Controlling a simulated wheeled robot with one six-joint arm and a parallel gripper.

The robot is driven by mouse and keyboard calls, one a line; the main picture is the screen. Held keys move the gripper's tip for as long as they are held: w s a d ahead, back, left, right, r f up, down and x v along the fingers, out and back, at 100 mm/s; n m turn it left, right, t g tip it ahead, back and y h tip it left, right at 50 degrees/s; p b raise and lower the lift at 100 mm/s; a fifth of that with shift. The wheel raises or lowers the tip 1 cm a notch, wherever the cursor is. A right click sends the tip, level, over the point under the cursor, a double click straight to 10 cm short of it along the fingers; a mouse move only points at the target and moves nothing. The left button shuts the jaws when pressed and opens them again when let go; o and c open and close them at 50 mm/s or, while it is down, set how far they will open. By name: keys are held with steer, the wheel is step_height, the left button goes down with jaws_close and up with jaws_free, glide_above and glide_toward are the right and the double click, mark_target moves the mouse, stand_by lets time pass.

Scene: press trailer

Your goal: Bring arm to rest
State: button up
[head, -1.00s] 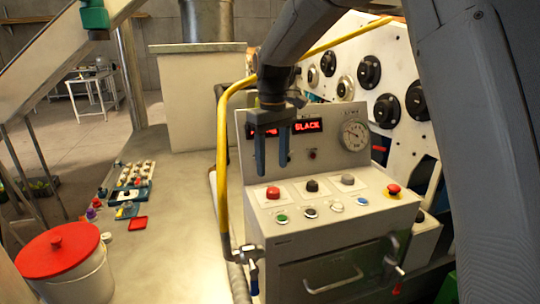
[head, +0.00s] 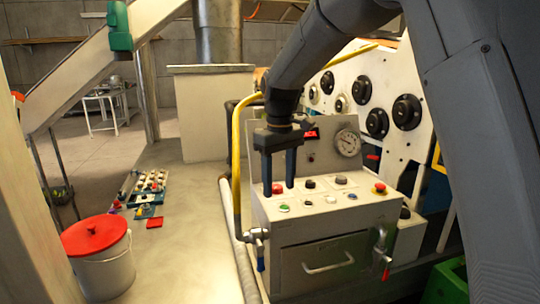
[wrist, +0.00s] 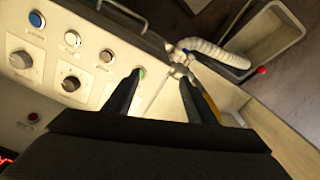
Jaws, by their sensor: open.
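My gripper (head: 279,170) hangs pointing down in the head view, its two fingers apart with nothing between them. It is over the left part of the control box (head: 325,262), close to the red button (head: 277,189) and the green button (head: 284,208). In the wrist view my gripper (wrist: 164,88) is open and empty, with the green button (wrist: 142,73) beside the left finger. I cannot tell whether a fingertip touches the panel. My arm hides most of the red display (head: 312,134).
A yellow pipe (head: 237,160) rises just left of the gripper. A dial gauge (head: 347,143) and a red mushroom button (head: 380,188) are on the box's right side. A bucket with a red lid (head: 94,236) stands at the left.

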steer(key=s+d+f+m+b, duration=0.1)
steer(key=s+d+f+m, duration=0.2)
steer(key=s+d+f, duration=0.5)
steer(key=s+d+f+m+t+b, duration=0.1)
steer(key=s+d+f+m, duration=0.3)
steer(key=s+d+f, duration=0.4)
steer(key=s+d, duration=0.1)
steer(key=s, duration=0.5)
steer(key=shift+s+f+b, duration=0.15)
steer(key=shift+s+b, duration=0.15)
steer(key=shift+s, duration=0.05)
stand_by(0.8)
